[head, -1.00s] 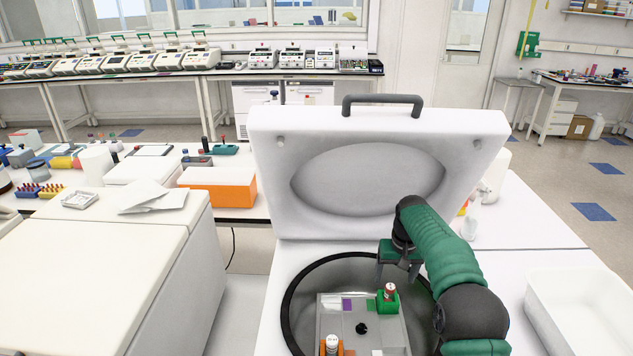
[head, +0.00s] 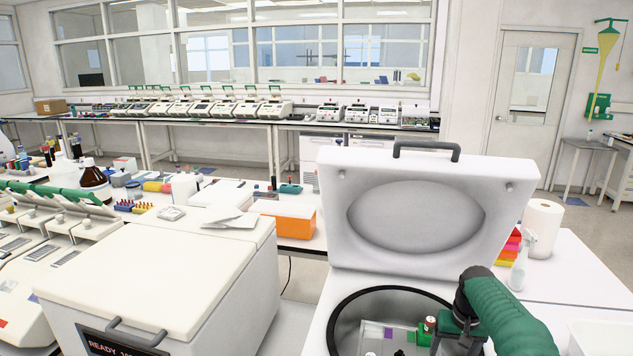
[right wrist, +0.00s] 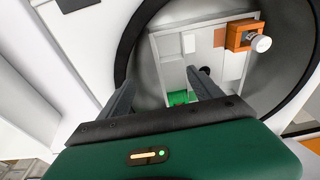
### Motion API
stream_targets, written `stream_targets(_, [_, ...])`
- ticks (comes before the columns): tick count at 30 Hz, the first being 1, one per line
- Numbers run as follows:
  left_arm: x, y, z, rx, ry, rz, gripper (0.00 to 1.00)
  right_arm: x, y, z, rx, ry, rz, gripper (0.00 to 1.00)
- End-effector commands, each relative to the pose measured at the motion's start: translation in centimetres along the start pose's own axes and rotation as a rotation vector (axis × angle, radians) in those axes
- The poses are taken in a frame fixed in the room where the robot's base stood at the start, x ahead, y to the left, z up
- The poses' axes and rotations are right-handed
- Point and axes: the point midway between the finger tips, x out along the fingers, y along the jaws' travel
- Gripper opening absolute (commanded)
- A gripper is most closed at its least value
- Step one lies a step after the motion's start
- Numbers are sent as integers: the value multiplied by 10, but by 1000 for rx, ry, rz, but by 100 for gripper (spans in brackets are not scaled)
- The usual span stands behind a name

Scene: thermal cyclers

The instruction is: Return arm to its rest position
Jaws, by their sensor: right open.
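My right gripper (head: 458,328) is over the right side of the open round chamber (head: 345,305) of a white machine; its fingertips are hidden in the head view. In the right wrist view my right gripper (right wrist: 160,84) has its two grey fingers spread apart with nothing held between them. A red-capped tube (head: 430,322) in a green block (head: 424,338) stands in the chamber beside the gripper. Part of a green surface (right wrist: 180,98) shows between the fingers. An orange block (right wrist: 240,33) with a white-capped tube (right wrist: 260,43) sits further right. My left gripper is out of view.
The machine's raised lid (head: 335,215) stands behind my right arm. A closed white machine (head: 150,265) is at left. A spray bottle (head: 520,265) and a paper roll (head: 541,228) stand at right. An orange box (head: 290,222) is on the bench behind.

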Motion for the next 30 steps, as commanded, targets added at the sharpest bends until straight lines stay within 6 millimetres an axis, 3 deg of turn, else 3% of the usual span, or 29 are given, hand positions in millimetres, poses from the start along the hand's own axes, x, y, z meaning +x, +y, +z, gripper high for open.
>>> stream_targets(8, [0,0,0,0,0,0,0,-7,-23,29,-42,7,-4,74])
stream_targets(14, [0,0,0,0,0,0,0,-15,-44,72,-85,23,-9,74])
stream_targets(17, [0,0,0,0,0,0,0,-18,-56,106,-112,33,-13,74])
stream_targets(19, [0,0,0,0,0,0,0,-20,-64,141,-135,40,-18,74])
stream_targets(25, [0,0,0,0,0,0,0,-18,-74,265,-194,67,-35,74])
stream_targets(27, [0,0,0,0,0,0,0,-16,-74,296,-207,73,-39,74])
stream_targets(30, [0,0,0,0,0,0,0,-14,-72,320,-215,77,-43,74])
